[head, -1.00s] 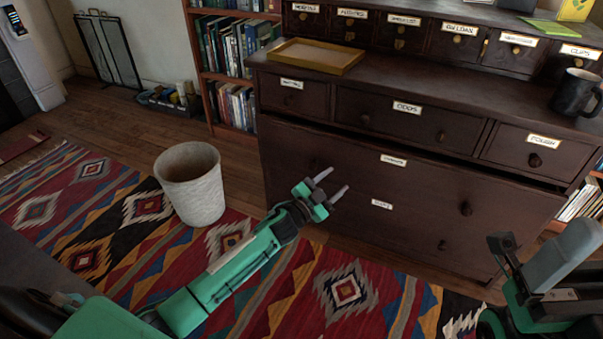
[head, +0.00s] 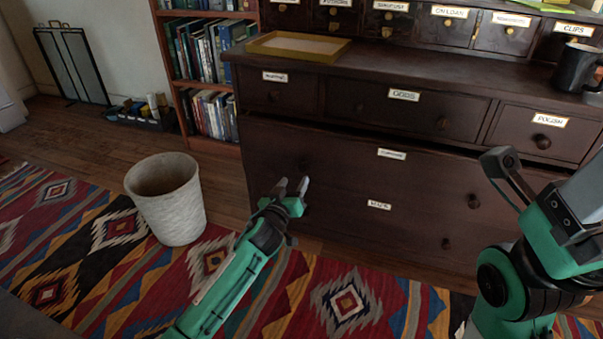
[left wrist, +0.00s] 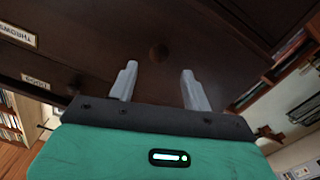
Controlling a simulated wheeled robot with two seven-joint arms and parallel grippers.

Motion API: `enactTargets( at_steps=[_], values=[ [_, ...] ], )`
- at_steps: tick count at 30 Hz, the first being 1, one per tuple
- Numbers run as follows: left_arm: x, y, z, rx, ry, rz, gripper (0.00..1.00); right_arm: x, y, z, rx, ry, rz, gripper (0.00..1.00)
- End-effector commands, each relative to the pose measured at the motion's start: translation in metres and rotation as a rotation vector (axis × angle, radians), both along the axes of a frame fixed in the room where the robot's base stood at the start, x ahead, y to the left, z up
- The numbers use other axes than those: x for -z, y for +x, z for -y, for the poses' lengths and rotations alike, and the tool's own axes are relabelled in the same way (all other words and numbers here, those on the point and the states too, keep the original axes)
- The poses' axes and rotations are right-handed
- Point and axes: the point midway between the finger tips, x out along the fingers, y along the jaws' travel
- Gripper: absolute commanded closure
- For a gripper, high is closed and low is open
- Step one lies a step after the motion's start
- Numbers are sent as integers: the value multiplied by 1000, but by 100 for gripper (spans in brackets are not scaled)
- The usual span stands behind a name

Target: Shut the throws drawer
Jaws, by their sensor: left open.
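The throws drawer (head: 410,180) is the upper wide drawer of the dark brown cabinet. It stands out a little, with a dark gap along its top edge. My left gripper (head: 293,184) is open and empty in front of the left part of the wide drawer fronts. In the left wrist view its two grey fingers (left wrist: 158,78) point at the dark front, with a round knob between and beyond them. I cannot tell whether they touch it. My right gripper (head: 545,185) is close at the right, its jaws unclear.
Small drawers run above, including one labelled ODDS (head: 404,95). A yellow-edged tray (head: 297,58) and a dark mug (head: 576,68) stand on the cabinet. A pale wastebasket (head: 170,205) stands on the patterned rug (head: 60,235) left of my left arm. A bookcase (head: 248,10) adjoins the cabinet's left.

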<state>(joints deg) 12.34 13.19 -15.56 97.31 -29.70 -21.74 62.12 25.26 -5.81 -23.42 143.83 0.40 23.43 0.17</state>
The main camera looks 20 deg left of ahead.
Motion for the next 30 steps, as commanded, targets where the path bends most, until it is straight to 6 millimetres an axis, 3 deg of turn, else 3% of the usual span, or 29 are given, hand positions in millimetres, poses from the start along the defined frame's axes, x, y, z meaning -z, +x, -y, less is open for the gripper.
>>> enactTargets(
  at_steps=[9,15,30],
  values=[
    [2,47,1,0,3,2,51,1,-6,4,-18,23,20,2],
    [2,68,3,1,3,1,51,-1,-11,7,-19,42,39,2],
    [0,78,3,1,2,0,52,2,-12,4,-24,38,35,2]
  ],
)
